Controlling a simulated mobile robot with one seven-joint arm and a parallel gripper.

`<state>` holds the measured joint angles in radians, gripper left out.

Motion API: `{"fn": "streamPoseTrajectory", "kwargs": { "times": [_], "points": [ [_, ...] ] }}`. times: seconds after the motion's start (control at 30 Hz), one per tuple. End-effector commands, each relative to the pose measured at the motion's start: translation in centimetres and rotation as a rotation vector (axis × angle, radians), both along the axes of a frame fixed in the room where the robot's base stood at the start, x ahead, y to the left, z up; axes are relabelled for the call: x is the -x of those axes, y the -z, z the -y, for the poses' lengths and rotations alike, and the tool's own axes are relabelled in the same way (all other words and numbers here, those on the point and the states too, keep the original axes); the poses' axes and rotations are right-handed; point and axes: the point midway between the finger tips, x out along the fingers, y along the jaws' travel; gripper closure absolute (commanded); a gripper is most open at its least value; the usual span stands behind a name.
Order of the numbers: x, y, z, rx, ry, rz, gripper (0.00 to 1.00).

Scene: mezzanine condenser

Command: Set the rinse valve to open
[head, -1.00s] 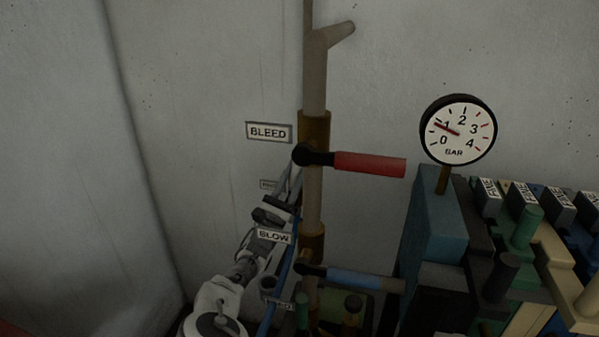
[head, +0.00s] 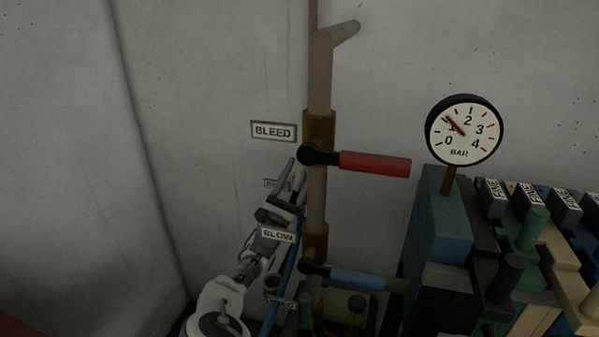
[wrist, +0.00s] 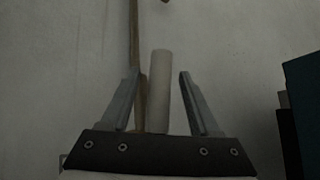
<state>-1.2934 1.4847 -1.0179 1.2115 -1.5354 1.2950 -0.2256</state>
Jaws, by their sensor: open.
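My gripper (wrist: 158,73) is open in the wrist view, with one finger on each side of a pale, upright cylindrical handle (wrist: 160,92). Gaps show between the handle and both fingers. No label is visible on this handle, so I cannot confirm that it is the rinse valve. In the head view my gripper (head: 290,182) is left of the brown vertical pipe (head: 318,195), between the BLEED and BLOW labels. A small label (head: 276,184) behind it is partly covered and unreadable.
A red handle (head: 375,163) points right beside the BLEED label (head: 273,131). A blue handle (head: 355,279) points right near the BLOW label (head: 278,235). A round pressure gauge (head: 463,130) stands on a blue block (head: 440,225). Several coloured blocks fill the right.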

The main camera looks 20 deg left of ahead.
Motion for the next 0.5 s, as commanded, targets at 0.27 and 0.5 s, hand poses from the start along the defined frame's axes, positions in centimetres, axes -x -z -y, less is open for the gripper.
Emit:
{"fn": "streamPoseTrajectory", "kwargs": {
  "times": [0.27,0.5],
  "points": [
    [3.6,3.6,-1.1,0.002,-0.003,-0.004,0.38],
    [7.8,7.6,-2.3,0.002,-0.005,-0.002,0.38]
  ]
}}
